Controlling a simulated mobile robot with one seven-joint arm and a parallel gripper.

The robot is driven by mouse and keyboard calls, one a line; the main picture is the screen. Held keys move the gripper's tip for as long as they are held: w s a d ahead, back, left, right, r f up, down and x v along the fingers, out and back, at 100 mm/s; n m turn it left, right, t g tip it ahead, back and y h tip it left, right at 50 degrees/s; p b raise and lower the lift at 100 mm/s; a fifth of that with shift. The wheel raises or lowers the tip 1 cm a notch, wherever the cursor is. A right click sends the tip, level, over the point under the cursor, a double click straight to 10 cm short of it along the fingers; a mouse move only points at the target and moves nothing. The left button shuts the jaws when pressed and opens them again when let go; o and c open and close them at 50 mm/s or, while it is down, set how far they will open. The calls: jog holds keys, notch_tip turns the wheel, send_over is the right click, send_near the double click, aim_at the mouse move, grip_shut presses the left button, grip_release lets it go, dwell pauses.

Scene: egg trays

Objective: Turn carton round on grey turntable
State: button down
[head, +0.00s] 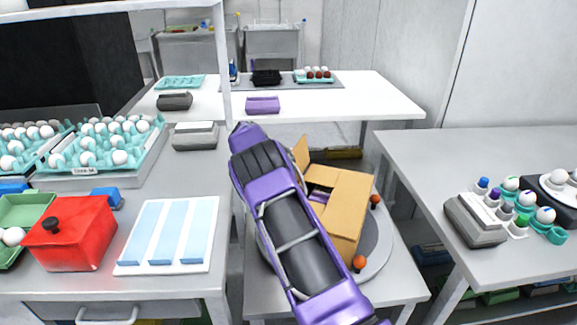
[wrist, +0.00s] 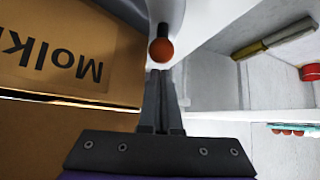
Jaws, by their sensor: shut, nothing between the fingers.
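The brown cardboard carton (head: 350,205) stands on the round grey turntable (head: 382,240), with a flap raised at its far left. Orange knobs stand at the turntable's right edge (head: 375,201) and front edge (head: 360,263). In the wrist view the carton (wrist: 70,75) fills the left side, its lettering upside down. My gripper (wrist: 161,73) is shut and empty beside the carton. Its fingertips point at an orange knob (wrist: 161,51) and look close to it; I cannot tell whether they touch. In the head view my arm hides the turntable's left part and the gripper's fingers.
A red box (head: 72,235) and a white board with blue strips (head: 170,235) lie on the left bench, with egg trays (head: 105,145) behind. The right bench (head: 420,160) carries a grey device (head: 474,220) and small egg holders. A white table (head: 355,95) stands behind.

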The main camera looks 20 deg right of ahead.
jog(key=shift+x, duration=1.65)
jog(key=shift+a, duration=0.1)
